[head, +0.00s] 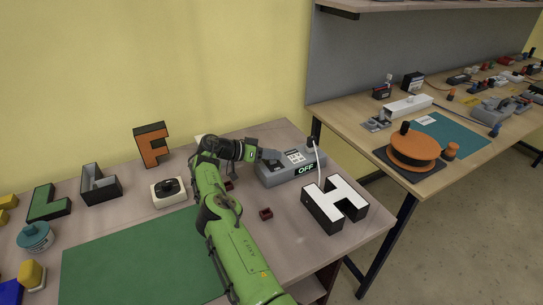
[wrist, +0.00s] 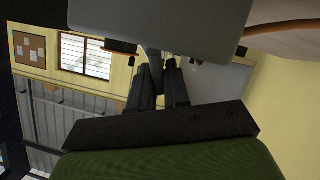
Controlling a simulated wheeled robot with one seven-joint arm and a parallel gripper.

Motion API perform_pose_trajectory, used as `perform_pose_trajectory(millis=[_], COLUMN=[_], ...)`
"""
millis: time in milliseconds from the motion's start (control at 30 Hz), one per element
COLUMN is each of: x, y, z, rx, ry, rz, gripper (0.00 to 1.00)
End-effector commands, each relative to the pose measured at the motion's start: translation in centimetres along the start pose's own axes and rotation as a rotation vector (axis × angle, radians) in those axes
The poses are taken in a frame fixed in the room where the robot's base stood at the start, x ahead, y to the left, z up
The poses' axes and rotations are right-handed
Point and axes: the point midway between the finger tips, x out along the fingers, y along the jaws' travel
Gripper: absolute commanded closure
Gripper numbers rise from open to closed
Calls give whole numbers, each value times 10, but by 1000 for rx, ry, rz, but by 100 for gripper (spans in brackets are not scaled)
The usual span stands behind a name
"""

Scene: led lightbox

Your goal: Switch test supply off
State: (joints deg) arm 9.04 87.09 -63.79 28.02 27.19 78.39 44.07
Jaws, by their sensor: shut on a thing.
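The test supply (head: 308,182) is a grey box at the back right of the near table. Its front display (head: 306,169) reads OFF in green. My gripper (head: 267,155) is at the left part of the box's top. In the wrist view my gripper (wrist: 165,72) has its two dark fingers close together on a narrow grey part (wrist: 155,58) at the grey box (wrist: 160,20), seemingly its switch. The fingers hide much of this part, so I cannot tell its exact position.
An orange letter F (head: 152,145), a white box with a black knob (head: 168,191) and a dark red block (head: 265,213) are nearby. A green mat (head: 140,265) lies clear in front. A white cable (head: 318,160) rises behind.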

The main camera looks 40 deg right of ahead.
Motion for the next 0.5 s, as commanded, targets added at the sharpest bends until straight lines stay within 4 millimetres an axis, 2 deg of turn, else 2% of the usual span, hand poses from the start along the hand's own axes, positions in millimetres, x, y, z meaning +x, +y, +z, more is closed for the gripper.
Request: perform_pose_trajectory(millis=[300,333,500], x=[0,0,0], y=[0,0,0], z=[0,0,0], rx=[-4,-4,-3], ry=[-1,-1,-1], rz=[0,0,0], gripper=[100,79,78])
